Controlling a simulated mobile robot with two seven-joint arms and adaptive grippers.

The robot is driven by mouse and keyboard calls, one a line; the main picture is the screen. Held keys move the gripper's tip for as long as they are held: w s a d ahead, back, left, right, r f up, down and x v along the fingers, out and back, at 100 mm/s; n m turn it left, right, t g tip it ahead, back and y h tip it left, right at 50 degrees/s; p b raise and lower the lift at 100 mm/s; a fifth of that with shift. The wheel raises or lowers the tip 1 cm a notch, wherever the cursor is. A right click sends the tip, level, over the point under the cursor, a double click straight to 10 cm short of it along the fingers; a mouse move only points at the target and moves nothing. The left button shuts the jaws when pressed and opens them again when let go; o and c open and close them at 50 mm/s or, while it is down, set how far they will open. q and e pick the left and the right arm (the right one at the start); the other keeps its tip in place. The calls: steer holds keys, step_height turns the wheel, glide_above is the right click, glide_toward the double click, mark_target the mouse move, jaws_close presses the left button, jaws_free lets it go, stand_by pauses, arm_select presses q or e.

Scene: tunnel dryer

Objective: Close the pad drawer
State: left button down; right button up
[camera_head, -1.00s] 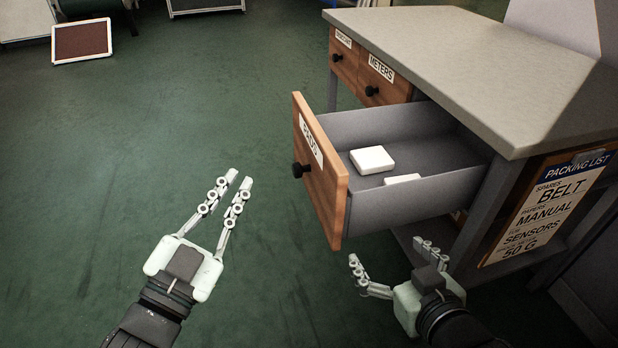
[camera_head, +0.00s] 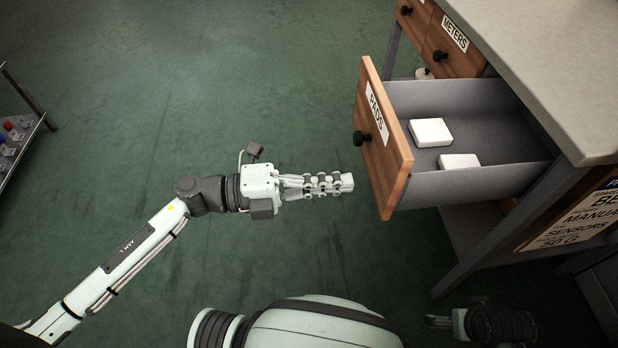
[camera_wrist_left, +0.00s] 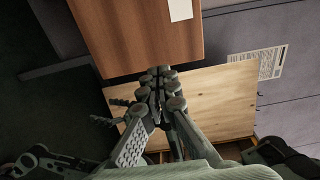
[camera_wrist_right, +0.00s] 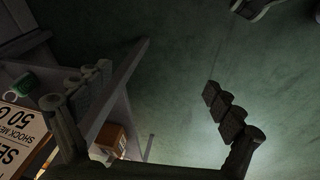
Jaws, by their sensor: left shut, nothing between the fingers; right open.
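The pad drawer (camera_head: 400,165) stands pulled out of the bench, with a wooden front, a PADS label (camera_head: 376,113) and a black knob (camera_head: 362,138). Two white pads (camera_head: 431,132) lie inside it. My left gripper (camera_head: 348,183) is shut and empty, pointing right toward the lower part of the drawer front, with a small gap seen from above. In the left wrist view the wooden drawer front (camera_wrist_left: 135,35) is ahead of the shut fingers. My right gripper (camera_head: 436,321) is low at the bottom right, below the drawer; in its wrist view the fingers (camera_wrist_right: 165,95) are spread and empty.
The grey bench top (camera_head: 545,60) overhangs the drawer on the right. The METERS drawer (camera_head: 450,42) is shut behind it. A shelf rack (camera_head: 22,130) stands far left. The green floor left of the drawer is clear.

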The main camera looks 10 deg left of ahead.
mark_target(390, 178)
arm_select(q)
steer(key=x, duration=0.6)
steer(key=shift+p, duration=0.35)
arm_select(e)
step_height(390, 178, down, 2)
steer(key=shift+a+f, duration=0.1)
